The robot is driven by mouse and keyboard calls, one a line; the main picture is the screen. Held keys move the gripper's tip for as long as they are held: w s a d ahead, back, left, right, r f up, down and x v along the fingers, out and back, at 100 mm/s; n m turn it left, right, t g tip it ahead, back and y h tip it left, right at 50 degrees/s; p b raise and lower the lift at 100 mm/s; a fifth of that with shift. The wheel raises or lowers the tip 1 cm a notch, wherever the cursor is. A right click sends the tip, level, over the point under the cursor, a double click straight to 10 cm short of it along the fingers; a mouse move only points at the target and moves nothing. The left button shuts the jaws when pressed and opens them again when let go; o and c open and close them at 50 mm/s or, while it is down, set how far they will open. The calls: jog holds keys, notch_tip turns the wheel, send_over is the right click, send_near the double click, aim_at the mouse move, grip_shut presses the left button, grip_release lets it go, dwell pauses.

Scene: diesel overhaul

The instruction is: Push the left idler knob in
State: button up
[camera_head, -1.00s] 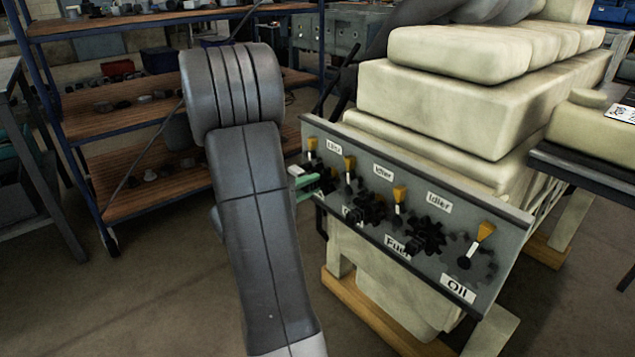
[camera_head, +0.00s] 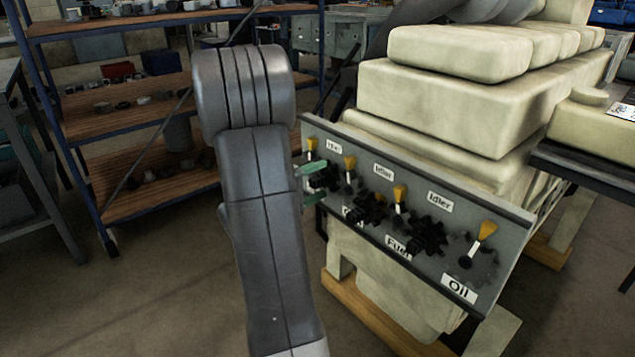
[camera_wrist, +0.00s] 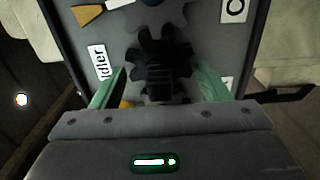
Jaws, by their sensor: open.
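The panel (camera_head: 420,210) on the engine's front carries black toothed gears, yellow-handled levers and "Idler" labels. The leftmost gear (camera_head: 325,178), by the leftmost "Idler" label (camera_head: 334,146), is partly hidden by my gripper (camera_head: 311,184). In the wrist view, a black toothed gear (camera_wrist: 158,50) with a dark knob (camera_wrist: 160,80) at its middle shows between the green fingers of my gripper (camera_wrist: 160,86). The fingers are open, one on each side of the knob, with gaps visible. I cannot tell whether they touch the gear teeth. The knob's depth is unclear.
Yellow levers (camera_head: 349,163) stand beside the gears; one yellow end (camera_wrist: 126,103) shows near the left finger in the wrist view. The cream engine (camera_head: 440,95) rises behind the panel. A shelf rack (camera_head: 150,105) stands at left. Floor between is clear.

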jog(key=b+v, duration=0.2)
jog(key=v, duration=0.5)
dwell(0.3)
jog(key=shift+p+x, duration=1.25)
jog(key=shift+x, duration=1.9)
jog(key=shift+s+a, duration=0.3)
jog(key=shift+a, duration=0.15)
